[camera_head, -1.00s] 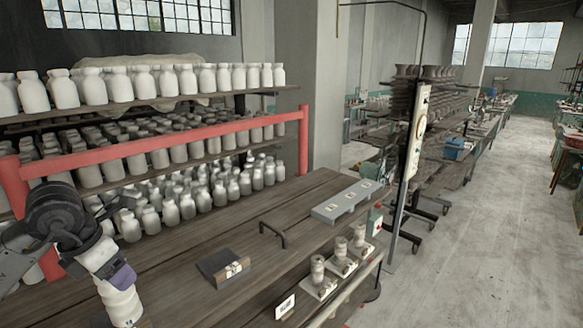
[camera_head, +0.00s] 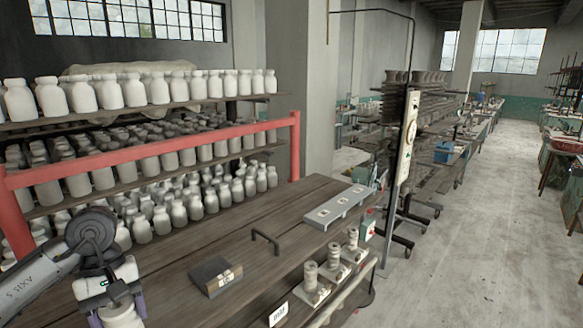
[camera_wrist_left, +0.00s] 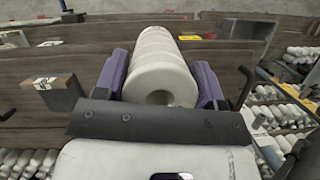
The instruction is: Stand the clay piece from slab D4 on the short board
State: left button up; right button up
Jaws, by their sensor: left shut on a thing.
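My left gripper (camera_head: 112,300) is at the lower left of the head view, at the near side of the bench. In the left wrist view, its two purple fingers (camera_wrist_left: 163,82) are shut on a pale ringed clay piece (camera_wrist_left: 160,62) with a round hole in its near end. In the head view, the clay piece (camera_head: 122,318) is partly cut off by the bottom edge. A small dark board (camera_head: 212,278) with a pale label lies on the bench, right of the gripper and apart from it. I cannot read which slab is D4. My right gripper is not in view.
A black handle (camera_head: 265,240) and a long grey tray (camera_head: 338,206) lie farther back. A red rail (camera_head: 150,155) and shelves of white bottles border the left.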

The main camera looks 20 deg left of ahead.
pick_arm(q)
jog(key=s+d+f+m+y+p, duration=0.1)
jog(key=d+m+p, duration=0.4)
jog(key=d, duration=0.5)
jog(key=s+d+f+m+g+y+p, duration=0.1)
jog(key=s+d+m+p, duration=0.2)
jog(key=d, duration=0.7)
jog(key=shift+s+d+f+m+y+p, duration=0.35)
jog(key=shift+m+p, duration=0.5)
jog(key=shift+m, duration=0.55)
